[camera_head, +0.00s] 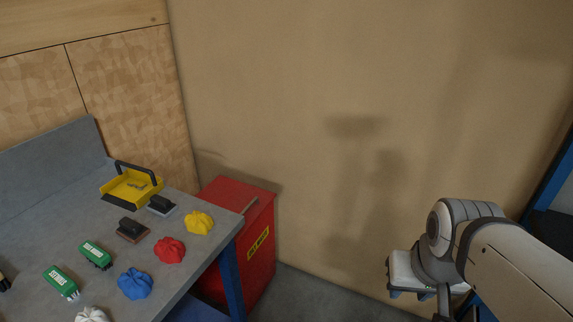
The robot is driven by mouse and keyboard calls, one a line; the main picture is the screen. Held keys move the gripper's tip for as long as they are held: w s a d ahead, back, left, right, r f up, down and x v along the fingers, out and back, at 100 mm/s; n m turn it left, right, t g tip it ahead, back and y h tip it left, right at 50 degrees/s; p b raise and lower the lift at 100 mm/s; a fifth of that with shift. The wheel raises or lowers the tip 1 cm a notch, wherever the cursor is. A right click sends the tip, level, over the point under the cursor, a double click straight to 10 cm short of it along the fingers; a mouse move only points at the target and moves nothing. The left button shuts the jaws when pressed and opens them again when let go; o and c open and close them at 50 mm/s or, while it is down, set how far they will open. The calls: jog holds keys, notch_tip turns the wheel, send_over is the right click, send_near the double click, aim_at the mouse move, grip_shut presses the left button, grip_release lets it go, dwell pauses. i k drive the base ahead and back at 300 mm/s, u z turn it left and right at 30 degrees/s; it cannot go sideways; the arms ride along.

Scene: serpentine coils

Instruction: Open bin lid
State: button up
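The red bin (264,258) stands on the floor beside the right end of the workbench, against the wall. Its red lid (235,193) is down, with a thin bar-like handle (249,205) near its right front edge. A yellow label with dark lettering is on the bin's side. The bin's lower left part is hidden by the bench. My gripper (405,293) hangs at the lower right, well to the right of the bin and apart from it. Its fingers are partly hidden by the arm, so I cannot tell whether they are open.
The grey workbench (60,235) fills the left and holds a yellow tray (117,192), two brushes, green boxes (60,281) and red (168,249), yellow (198,222), blue (135,283) and white crumpled cloths. The blue bench leg (233,285) stands before the bin. Floor (320,298) is clear between bin and gripper.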

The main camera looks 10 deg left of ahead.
aim_at(249, 202)
jog(key=u, duration=0.15)
jog(key=i, duration=1)
jog(key=u, duration=0.7)
jog(key=i, duration=0.3)
jog(key=u, duration=0.4)
